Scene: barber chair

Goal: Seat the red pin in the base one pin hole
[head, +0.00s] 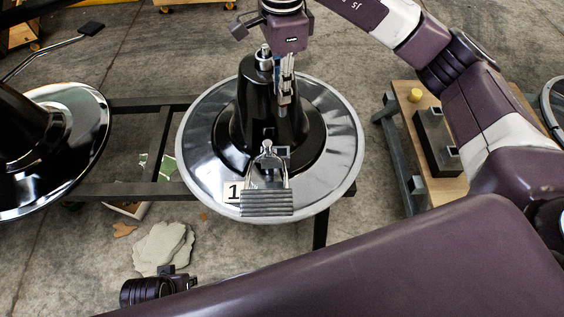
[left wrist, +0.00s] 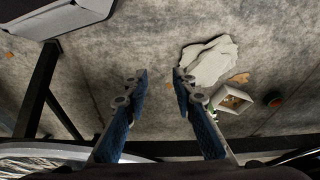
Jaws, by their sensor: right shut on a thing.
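Base one (head: 340,155) is a round polished metal disc with a black central hub (head: 232,130) and a card marked 1 (head: 233,191). My right gripper (head: 284,92) points down over the right side of the hub, shut on a short pin (head: 283,110) that hangs below its fingertips. The pin looks dull grey-brown here; its red hardly shows. A small square socket (head: 283,152) sits on the hub's front, below the pin; I cannot tell whether it is the pin hole. My left gripper (left wrist: 159,75) is open and empty in the left wrist view, above the floor.
A ridged metal footplate (head: 267,203) stands at the disc's front. A second base (head: 85,110) is at the left. A wooden table (head: 405,95) at the right holds a dark block (head: 436,145) and a yellow piece (head: 415,95). Pale scraps (head: 163,248) lie on the floor.

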